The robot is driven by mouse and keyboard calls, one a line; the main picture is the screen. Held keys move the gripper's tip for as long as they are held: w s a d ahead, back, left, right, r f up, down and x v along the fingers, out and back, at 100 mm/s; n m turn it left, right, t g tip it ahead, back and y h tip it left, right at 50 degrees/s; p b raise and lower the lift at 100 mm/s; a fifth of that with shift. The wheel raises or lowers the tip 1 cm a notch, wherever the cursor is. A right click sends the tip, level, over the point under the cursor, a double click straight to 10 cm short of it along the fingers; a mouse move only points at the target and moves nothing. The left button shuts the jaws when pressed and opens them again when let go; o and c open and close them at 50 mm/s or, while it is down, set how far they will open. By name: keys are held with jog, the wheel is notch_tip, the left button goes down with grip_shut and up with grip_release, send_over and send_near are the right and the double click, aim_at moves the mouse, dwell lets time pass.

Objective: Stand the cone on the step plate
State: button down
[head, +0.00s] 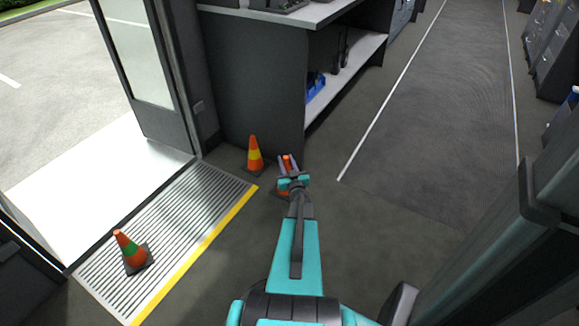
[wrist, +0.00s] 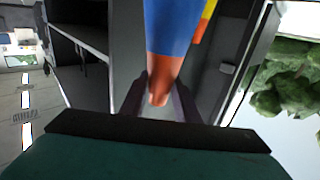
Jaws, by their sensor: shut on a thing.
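My gripper (head: 288,168) is shut on an orange cone near its tip, to the right of the step plate. In the wrist view this cone shows a wide blue band (wrist: 174,28), with its orange tip between my jaws (wrist: 160,92). My gripper hides most of it in the head view, and I cannot tell whether its base touches the floor. The ribbed metal step plate (head: 190,215) with a yellow edge lies at the doorway. A green-banded cone (head: 131,250) stands on its near left part. A yellow-banded cone (head: 254,154) stands on the floor left of my gripper.
A dark counter (head: 250,85) with a shelf (head: 345,75) stands behind the cones. An open glazed door (head: 150,70) borders the step plate at the back. The middle and right of the step plate are bare. Open floor (head: 430,120) lies to the right.

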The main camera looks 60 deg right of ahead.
jog(key=w+a+r+n+t+y, duration=0.3)
jog(key=w+a+r+n+y, duration=0.3)
jog(key=w+a+r, duration=0.75)
jog(key=w+a+r+n+t+y, duration=0.2)
jog(key=w+a+r+n+y, duration=0.2)
jog(key=w+a+r+y, duration=0.9)
jog(key=s+a+r+n+g+y, duration=0.1)
jog(key=a+r+n+g+y, duration=0.1)
jog(key=a, duration=1.1)
jog(key=s+a+r+n+g+y, duration=0.2)
jog(key=a+r+n+y, duration=0.2)
jog(key=a, duration=1)
jog(key=s+a+r+n+g+y, duration=0.2)
jog(key=a+r+n+g, duration=0.1)
jog(key=a, duration=1.1)
jog(key=shift+a+r+n+y, duration=0.2)
jog(key=shift+r+n+y, duration=0.2)
jog(key=shift+r+n, duration=0.2)
jog(key=shift+w, duration=0.1)
